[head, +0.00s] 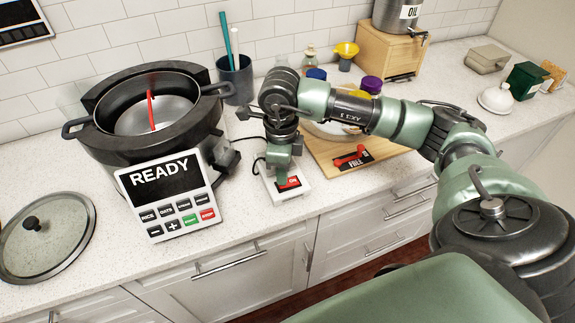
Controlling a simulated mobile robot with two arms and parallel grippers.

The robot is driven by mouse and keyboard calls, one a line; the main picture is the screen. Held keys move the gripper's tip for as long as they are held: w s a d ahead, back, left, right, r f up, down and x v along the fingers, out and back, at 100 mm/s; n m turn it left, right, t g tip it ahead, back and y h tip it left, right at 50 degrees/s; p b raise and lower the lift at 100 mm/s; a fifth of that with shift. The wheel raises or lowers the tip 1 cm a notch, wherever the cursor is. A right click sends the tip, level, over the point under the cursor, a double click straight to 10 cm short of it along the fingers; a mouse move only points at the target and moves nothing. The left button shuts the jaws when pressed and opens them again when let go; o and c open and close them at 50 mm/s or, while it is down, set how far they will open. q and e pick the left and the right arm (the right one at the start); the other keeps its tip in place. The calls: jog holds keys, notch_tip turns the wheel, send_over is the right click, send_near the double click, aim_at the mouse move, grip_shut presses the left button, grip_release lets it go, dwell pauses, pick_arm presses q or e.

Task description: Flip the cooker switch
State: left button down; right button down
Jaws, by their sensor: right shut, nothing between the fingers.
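The cooker (200,148) is a dark round pot with an open top on the counter at left. Its white front panel (165,195) has a screen reading "READY" and several buttons. The cooker switch (291,183) is a red rocker on a white box (290,195) on the counter to the right of the cooker. My right gripper (283,172) is shut and empty, pointing down right at the switch. It hides part of the box; I cannot tell whether it touches the rocker. My left gripper is not in view.
A glass lid (50,235) lies at the far left. A cup with utensils (236,80) stands behind the switch. A wooden board (370,165) with a red-handled item and a bowl lies to the right, partly under my arm. A wooden box (388,50) stands behind.

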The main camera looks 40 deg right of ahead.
jog(key=shift+f+b, duration=0.35)
jog(key=shift+f, duration=0.1)
jog(key=shift+r, duration=0.1)
jog(key=shift+r+p, duration=1.9)
jog(key=shift+r, duration=1.55)
